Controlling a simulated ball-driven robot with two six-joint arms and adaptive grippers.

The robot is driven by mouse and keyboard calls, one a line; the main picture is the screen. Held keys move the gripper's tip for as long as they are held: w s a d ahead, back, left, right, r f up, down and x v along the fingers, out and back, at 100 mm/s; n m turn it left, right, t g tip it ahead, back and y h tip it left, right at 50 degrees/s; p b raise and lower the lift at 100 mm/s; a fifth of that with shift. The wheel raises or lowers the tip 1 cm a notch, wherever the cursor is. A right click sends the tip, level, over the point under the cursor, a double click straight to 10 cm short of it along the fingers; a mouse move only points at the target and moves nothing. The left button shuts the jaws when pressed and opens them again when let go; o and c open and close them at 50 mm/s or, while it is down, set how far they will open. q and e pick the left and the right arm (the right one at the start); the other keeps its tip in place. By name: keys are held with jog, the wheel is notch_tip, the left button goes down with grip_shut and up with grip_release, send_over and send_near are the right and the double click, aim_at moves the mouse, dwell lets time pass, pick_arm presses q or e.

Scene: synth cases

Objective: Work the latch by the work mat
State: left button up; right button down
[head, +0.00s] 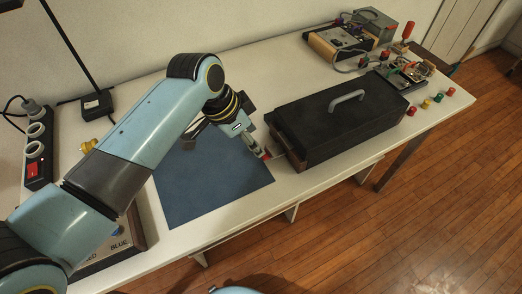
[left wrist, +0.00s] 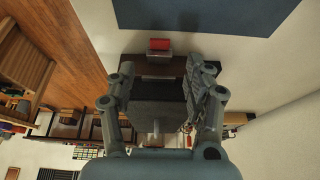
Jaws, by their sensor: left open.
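The blue work mat (head: 205,185) lies flat on the white table, and its edge shows at the top of the left wrist view (left wrist: 200,12). A dark case (head: 335,125) with a grey handle stands to the right of the mat. A red-tipped latch (head: 267,155) is at the case end facing the mat. In the left wrist view the latch's red piece (left wrist: 159,45) shows beyond the fingertips. My left gripper (left wrist: 160,78) is open, its fingers apart over the case end. In the head view my left gripper (head: 254,145) is close to the latch; contact cannot be told.
Behind the case are a device with wooden sides (head: 340,45) and a grey box (head: 374,24). Several coloured knobs (head: 439,97) stand near the table's right end. A power strip (head: 38,150) and a lamp base (head: 97,105) are at the left. The mat looks clear.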

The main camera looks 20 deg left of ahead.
aim_at(272, 151)
pick_arm(q)
jog(key=b+x, duration=0.1)
jog(key=x, duration=0.5)
jog(key=shift+w+d+f, duration=0.15)
jog(key=shift+f, duration=0.2)
jog(key=shift+c, duration=0.3)
